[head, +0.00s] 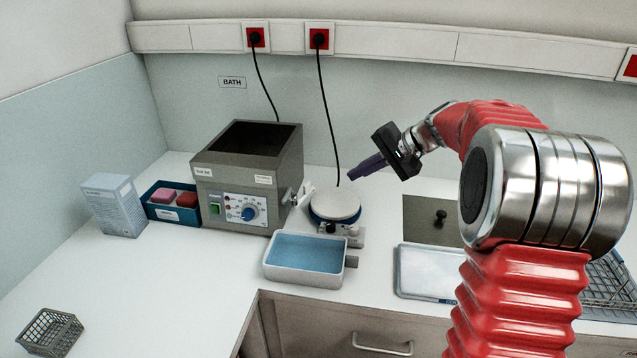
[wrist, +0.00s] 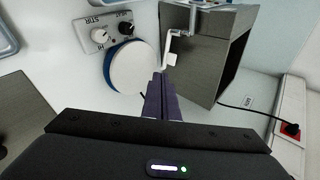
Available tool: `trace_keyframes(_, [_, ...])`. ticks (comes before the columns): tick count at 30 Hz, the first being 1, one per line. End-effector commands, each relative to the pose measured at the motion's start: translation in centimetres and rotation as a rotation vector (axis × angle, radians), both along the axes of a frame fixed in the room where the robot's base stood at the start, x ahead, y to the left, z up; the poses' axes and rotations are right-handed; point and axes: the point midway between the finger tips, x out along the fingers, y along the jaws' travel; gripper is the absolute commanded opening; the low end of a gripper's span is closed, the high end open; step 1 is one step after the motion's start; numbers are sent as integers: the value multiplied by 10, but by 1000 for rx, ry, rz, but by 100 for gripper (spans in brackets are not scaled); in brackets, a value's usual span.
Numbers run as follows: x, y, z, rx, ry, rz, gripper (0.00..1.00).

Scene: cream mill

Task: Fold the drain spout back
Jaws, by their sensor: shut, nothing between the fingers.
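The grey water bath (head: 247,170) stands against the back wall; its side also fills the right of the wrist view (wrist: 200,55). The drain spout (head: 300,193) is a small pale part on the bath's right side. In the wrist view the spout (wrist: 168,48) shows as a white bent piece sticking out from the bath wall. My gripper (head: 354,174), with purple fingers, is shut and empty above and behind the hotplate stirrer, to the right of the spout. In the wrist view my fingertips (wrist: 160,78) appear just below the spout's end; I cannot tell the gap in depth.
The round-topped stirrer (head: 336,203) stands right of the bath. A basin with blue liquid (head: 304,275) sits in front. A blue rack (head: 174,214) and carton (head: 114,205) are left, a metal tray (head: 428,291) right. Black cables hang behind. The left front counter is mostly clear.

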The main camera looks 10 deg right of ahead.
Motion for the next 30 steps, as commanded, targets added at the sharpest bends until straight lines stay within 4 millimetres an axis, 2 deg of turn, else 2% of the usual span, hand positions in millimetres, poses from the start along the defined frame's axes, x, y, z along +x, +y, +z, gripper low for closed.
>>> trace_keyframes(5, [1, 2, -2, -1, 1, 0, 0])
trace_keyframes(11, [9, 13, -14, -1, 2, 2, 0])
trace_keyframes(27, [47, 60, -71, -1, 2, 3, 0])
trace_keyframes(30, [57, 72, -69, -2, -1, 3, 0])
